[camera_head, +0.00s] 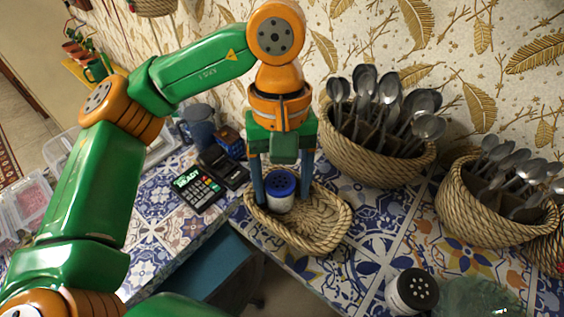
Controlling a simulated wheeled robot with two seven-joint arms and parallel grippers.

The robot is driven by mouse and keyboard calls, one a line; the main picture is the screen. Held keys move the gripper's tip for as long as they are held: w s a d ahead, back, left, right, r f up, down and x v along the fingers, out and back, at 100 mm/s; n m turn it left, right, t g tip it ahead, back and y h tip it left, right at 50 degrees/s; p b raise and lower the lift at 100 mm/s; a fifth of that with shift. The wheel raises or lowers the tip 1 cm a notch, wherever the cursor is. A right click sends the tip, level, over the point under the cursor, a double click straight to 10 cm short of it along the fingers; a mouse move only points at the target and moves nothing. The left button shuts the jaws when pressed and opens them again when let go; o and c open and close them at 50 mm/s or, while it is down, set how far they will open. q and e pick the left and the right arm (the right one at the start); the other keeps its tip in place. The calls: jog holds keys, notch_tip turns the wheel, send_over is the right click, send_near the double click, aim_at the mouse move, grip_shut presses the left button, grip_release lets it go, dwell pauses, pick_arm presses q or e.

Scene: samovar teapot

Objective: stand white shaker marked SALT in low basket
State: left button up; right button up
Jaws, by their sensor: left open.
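A white shaker with a blue perforated lid (280,191) stands upright in the low woven basket (327,236), near its back left side. Any marking on it is too small to read. My left gripper (281,183) points down over this shaker, open, with one blue-grey finger on each side of it. Part of the basket's back rim is hidden behind the gripper. A second shaker, pale with a black perforated lid (413,290), stands on the tiled counter at the lower right. My right gripper is not in view.
Two tall woven baskets of spoons, one (368,153) behind the low basket and one (480,212) at the right, stand by the wall. A card terminal (196,189) lies left of the low basket. A clear glass object (478,298) is at the lower right. Tiled counter (362,262) is bare right of the low basket.

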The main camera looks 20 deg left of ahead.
aim_at(281, 172)
pick_arm(q)
notch_tip(281, 172, up, 12)
jog(key=w+p, duration=0.1)
jog(key=p, duration=0.1)
jog(key=shift+w+a+f, duration=0.2)
jog(key=shift+w+a, duration=0.1)
jog(key=shift+a, duration=0.05)
